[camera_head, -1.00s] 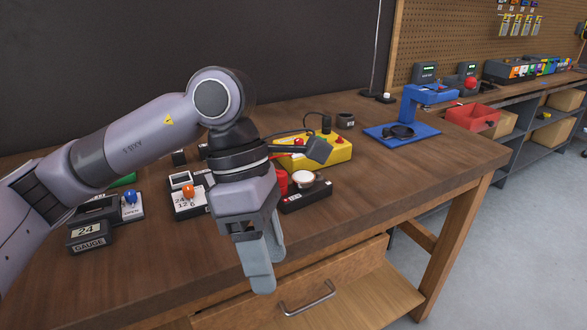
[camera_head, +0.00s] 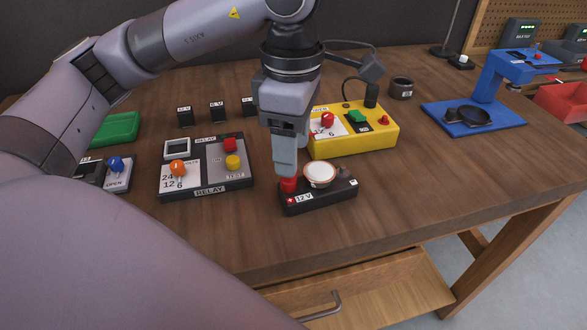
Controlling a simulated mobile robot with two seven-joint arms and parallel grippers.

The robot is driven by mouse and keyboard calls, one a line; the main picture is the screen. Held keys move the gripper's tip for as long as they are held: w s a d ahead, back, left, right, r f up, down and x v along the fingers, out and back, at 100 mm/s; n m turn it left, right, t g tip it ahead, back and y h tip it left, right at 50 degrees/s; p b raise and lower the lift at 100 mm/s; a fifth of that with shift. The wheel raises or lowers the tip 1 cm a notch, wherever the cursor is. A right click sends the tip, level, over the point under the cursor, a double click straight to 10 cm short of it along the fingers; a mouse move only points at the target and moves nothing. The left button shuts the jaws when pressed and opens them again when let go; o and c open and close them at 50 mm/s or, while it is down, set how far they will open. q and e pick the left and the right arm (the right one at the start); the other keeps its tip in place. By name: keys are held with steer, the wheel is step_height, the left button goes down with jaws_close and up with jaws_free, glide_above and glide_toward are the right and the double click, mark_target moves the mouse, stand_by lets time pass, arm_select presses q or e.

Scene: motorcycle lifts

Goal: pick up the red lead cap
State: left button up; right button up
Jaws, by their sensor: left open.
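The red lead cap (camera_head: 289,185) sits at the left end of a black block (camera_head: 322,199) marked 12 V with a red plus sign. My left gripper (camera_head: 285,168) points down directly over the cap, with its fingertips at or just above the cap's top. The jaws are open, but the fingers overlap in this view and hide the upper part of the cap. I cannot tell whether they touch it. A round white-topped knob (camera_head: 320,172) stands on the same block, just right of the cap. My right gripper is not in view.
A relay panel (camera_head: 207,188) with orange, red and yellow knobs lies to the left. A yellow box (camera_head: 372,138) stands close behind the black block. A blue stand (camera_head: 487,112) is at the back right. The wooden table (camera_head: 420,188) is clear to the right.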

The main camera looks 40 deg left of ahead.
arm_select(q)
steer(key=f, duration=0.5)
steer(key=shift+a+f+p, duration=0.1)
steer(key=shift+a+p, duration=0.2)
steer(key=shift+a, duration=0.05)
jaws_close()
